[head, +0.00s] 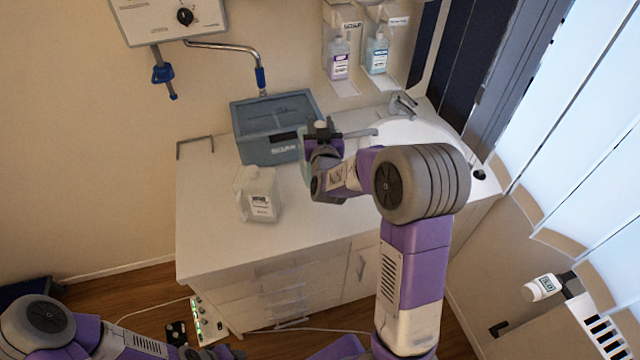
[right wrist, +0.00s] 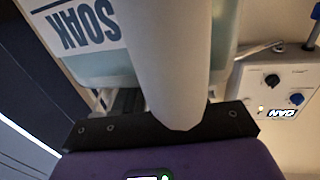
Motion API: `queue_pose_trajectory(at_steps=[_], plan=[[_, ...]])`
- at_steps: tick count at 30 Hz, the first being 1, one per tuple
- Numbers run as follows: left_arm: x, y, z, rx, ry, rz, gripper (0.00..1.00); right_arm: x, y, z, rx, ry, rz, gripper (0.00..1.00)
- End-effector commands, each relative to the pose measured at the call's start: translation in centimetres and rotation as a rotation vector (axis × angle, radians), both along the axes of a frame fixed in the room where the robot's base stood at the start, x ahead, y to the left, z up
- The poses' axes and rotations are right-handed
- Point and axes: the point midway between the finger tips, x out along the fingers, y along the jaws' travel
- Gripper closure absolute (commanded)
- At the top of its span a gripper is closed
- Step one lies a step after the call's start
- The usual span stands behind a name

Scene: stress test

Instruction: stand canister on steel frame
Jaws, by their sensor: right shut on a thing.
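My right gripper (head: 314,146) is shut on a canister above the white counter, in front of the blue-grey box. The held canister shows as a pale green translucent sliver (head: 304,158) in the head view, mostly hidden by my gripper and wrist. In the right wrist view the canister (right wrist: 228,30) fills the upper middle, with a white handle part between the dark fingers and a "SOAK" label. A thin grey angular frame (head: 195,139), likely the steel frame, stands at the counter's back left. My left arm shows at the bottom left; its gripper is out of view.
A second, whitish canister (head: 259,196) with a label stands on the counter (head: 215,240), left of my right gripper. The blue-grey box (head: 262,117) stands against the wall. A sink with a tap (head: 403,104) is at right. The counter's front left is clear.

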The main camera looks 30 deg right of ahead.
Motion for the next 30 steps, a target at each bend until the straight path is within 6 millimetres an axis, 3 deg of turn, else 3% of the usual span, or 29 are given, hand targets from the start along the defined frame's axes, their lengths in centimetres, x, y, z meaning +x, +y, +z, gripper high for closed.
queue_pose_trajectory(at_steps=[10, 17, 25, 30], plan=[[0.0, 0.0, -0.7, 0.0, -0.001, 0.0, 0.57, 0.1, 0.0, -4.7, -0.003, -0.01, 0.0, 1.0], [0.0, 0.0, -0.8, 0.0, 0.0, 0.0, 0.57, 0.1, 0.0, -5.9, -0.003, -0.012, 0.0, 1.0], [0.0, 0.0, -1.2, 0.0, -0.001, 0.0, 0.57, 0.1, 0.0, -8.9, -0.003, -0.009, 0.0, 1.0], [0.0, 0.0, -1.2, 0.0, 0.0, 0.0, 0.57, 0.1, 0.0, -9.3, -0.003, -0.013, 0.0, 1.0]])
